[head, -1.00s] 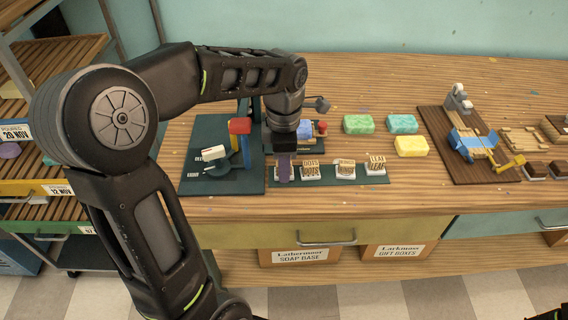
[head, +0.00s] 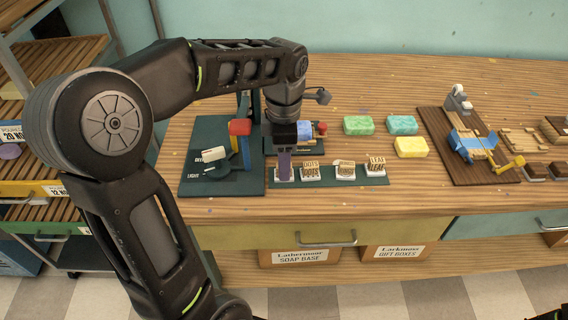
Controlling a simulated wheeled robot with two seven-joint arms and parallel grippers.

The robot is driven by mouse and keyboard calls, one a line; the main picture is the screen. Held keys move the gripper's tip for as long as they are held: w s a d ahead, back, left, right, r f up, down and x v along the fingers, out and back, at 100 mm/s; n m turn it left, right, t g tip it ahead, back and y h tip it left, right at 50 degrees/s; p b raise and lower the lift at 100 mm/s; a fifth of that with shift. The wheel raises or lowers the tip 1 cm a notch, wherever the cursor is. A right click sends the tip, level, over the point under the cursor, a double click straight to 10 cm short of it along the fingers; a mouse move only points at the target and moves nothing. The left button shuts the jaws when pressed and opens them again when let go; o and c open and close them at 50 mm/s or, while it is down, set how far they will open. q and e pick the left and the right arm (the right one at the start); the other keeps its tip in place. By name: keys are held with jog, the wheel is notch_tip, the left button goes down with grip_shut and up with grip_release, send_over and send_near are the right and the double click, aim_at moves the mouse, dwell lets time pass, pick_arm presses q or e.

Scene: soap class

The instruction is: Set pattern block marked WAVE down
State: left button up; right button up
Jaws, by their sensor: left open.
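My left gripper (head: 284,166) points down at the left end of the dark green strip (head: 327,183). It is open, around or just above a pale block base (head: 284,178). The gripper hides that block's marking, so I cannot read WAVE on it. To its right on the strip stand a block marked DOTS (head: 310,171), a block with an unclear label (head: 345,171) and a block marked LEAF (head: 376,167).
A dark green press stand (head: 195,183) with a red-topped blue post is left of the gripper. Green soap (head: 358,125), teal soap (head: 403,124) and yellow soap (head: 411,146) lie behind the strip. A tape dispenser (head: 459,99) stands farther right.

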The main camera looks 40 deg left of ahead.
pick_arm(q)
notch_tip(320, 180, up, 10)
jog(key=p, duration=0.1)
jog(key=shift+f+p, duration=0.15)
jog(key=shift+p, duration=0.15)
